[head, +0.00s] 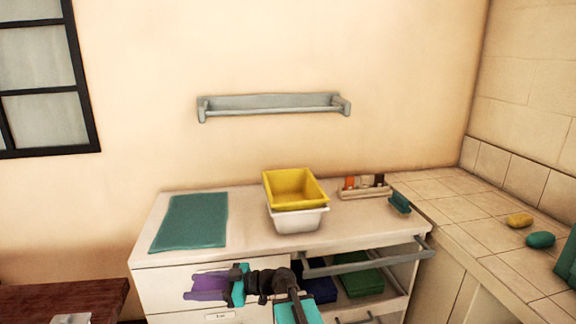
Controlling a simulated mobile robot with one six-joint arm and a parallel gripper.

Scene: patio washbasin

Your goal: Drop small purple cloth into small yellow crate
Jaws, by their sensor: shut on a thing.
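The small yellow crate (296,202) sits on top of a white tub (296,222) in the middle of the counter. Its open top faces up, and I see no cloth in it. My gripper (228,284) is in front of the cabinet, below the counter top and to the lower left of the crate. It is shut on the small purple cloth (205,286), which sticks out to the left of the fingers. The fingertips are small and partly hidden by the cloth.
A teal mat (190,222) lies on the counter at left. A rack of small bottles (364,188) and a teal brush (399,203) are at right. Below, an open drawer (366,262) holds blue and green folded cloths. A wall rail (275,104) hangs above.

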